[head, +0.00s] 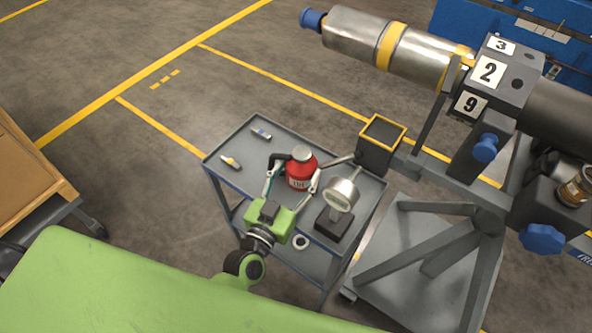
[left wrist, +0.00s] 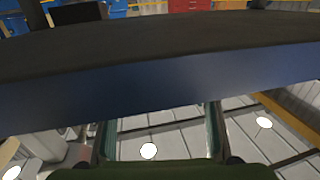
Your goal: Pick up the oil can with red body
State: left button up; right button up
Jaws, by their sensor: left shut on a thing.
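My right gripper is not in view.
A rotor stand (head: 440,240) with a metal cylinder stands close at the right. Open floor lies behind the cart.

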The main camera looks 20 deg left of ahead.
aim_at(298, 162)
pick_arm(q)
notch_tip(298, 162, up, 4)
jog(key=shift+f+p, duration=0.15)
jog(key=shift+p, duration=0.25)
jog(key=s+a+r, duration=0.2)
jog(key=s+r, duration=0.7)
jog(key=s, duration=0.4)
jog(key=shift+s+r, duration=0.2)
jog(key=shift+s, duration=0.2)
jog(key=shift+a, duration=0.1)
jog(key=shift+o, duration=1)
jog(key=c, duration=0.6)
jog(key=shift+r+p, duration=2)
jog(key=shift+p, duration=0.7)
